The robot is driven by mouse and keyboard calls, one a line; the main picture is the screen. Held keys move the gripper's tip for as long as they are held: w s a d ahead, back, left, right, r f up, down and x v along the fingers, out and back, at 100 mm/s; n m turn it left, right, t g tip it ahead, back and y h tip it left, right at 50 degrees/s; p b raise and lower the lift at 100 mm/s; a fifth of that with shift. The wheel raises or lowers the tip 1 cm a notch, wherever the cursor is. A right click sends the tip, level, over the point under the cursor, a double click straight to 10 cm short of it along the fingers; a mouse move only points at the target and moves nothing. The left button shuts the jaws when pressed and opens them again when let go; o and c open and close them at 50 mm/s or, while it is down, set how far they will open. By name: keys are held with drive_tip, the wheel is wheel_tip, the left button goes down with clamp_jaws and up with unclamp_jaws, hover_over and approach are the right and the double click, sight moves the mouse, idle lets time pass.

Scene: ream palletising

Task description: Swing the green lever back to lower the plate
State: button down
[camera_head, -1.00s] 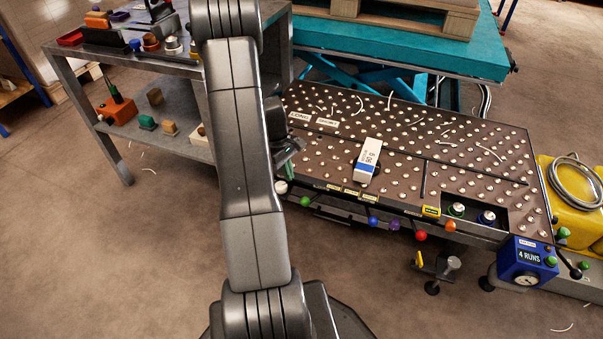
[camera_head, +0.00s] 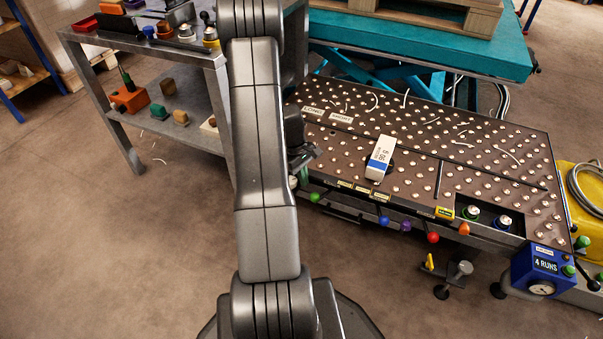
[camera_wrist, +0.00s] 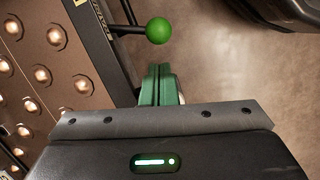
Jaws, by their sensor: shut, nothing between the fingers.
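The green lever shows as a round green knob (camera_wrist: 159,31) on a dark rod at the table's front edge in the wrist view. In the head view the green knob (camera_head: 314,197) sits at the left end of the row of coloured knobs. My gripper (camera_wrist: 156,72) has green fingers, shut and empty, just below the knob in the wrist view, with a small gap between them.
A white and blue ream (camera_head: 381,158) lies on the ball table. Blue (camera_head: 384,221), red (camera_head: 433,237) and orange (camera_head: 464,229) knobs stick out along the front edge. A grey shelf cart (camera_head: 150,60) stands at left.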

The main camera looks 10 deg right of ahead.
drive_tip(key=b+x, duration=0.1)
drive_tip(key=x, duration=0.3)
drive_tip(key=shift+f, duration=0.2)
drive_tip(key=shift+s, duration=0.1)
